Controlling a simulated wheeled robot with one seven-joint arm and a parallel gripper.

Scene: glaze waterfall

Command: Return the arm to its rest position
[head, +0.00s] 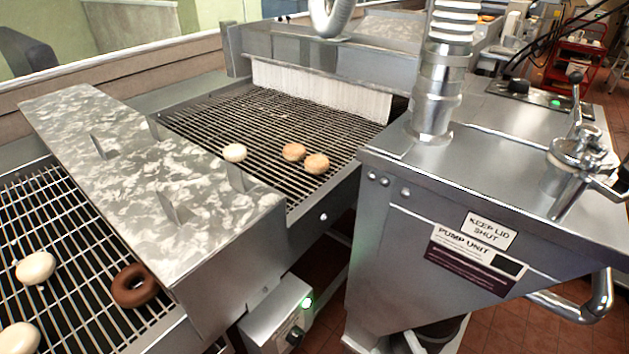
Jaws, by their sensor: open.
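My gripper and arm are not in view in the head view. Nothing in this picture shows where the arm is or how it is posed.
A pump unit (465,190) with a metal handle (588,305) stands at the right. A wire conveyor (255,115) carries several round pieces. A mottled metal cover (150,180) bridges it. A brown ring (135,285) and pale rounds (36,267) lie on the lower-left rack (70,240).

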